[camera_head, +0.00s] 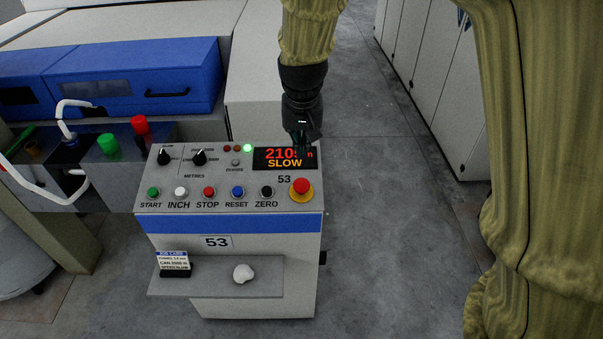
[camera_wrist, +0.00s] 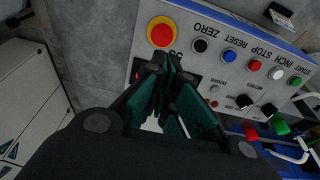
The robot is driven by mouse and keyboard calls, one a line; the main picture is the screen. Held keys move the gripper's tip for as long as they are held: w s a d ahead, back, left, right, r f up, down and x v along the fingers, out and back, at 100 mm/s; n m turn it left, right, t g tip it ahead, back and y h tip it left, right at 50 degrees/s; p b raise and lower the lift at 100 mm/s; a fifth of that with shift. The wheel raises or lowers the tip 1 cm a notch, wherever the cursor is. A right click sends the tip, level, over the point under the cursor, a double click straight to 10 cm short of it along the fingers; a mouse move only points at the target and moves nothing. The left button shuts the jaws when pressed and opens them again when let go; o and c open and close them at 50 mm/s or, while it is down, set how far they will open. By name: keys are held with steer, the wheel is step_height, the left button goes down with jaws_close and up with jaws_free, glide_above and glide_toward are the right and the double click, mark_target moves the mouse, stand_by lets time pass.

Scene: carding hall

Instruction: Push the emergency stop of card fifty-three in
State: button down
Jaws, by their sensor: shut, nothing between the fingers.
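The emergency stop of card fifty-three is a red mushroom button (camera_head: 301,186) on a yellow ring, at the right end of the console (camera_head: 240,258) marked 53. In the wrist view the red button (camera_wrist: 161,35) lies just beyond my fingertips. My gripper (camera_head: 302,150) is shut and empty, above the console in front of the lit display (camera_head: 271,163), which reads SLOW and is partly hidden by the fingers. In the wrist view my gripper (camera_wrist: 167,62) points toward the button, with a gap seen between them in the head view.
START, INCH, STOP, RESET and ZERO buttons sit in a row left of the emergency stop, including the black ZERO button (camera_head: 266,191). A shelf (camera_head: 215,283) below holds a job card (camera_head: 174,262) and a white lump (camera_head: 243,273). Grey floor (camera_head: 400,230) is clear on the right.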

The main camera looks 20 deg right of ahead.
mark_target(302, 179)
steer(key=shift+p+x, duration=1.8)
steer(key=shift+x, duration=4.95)
steer(key=shift+f, duration=0.15)
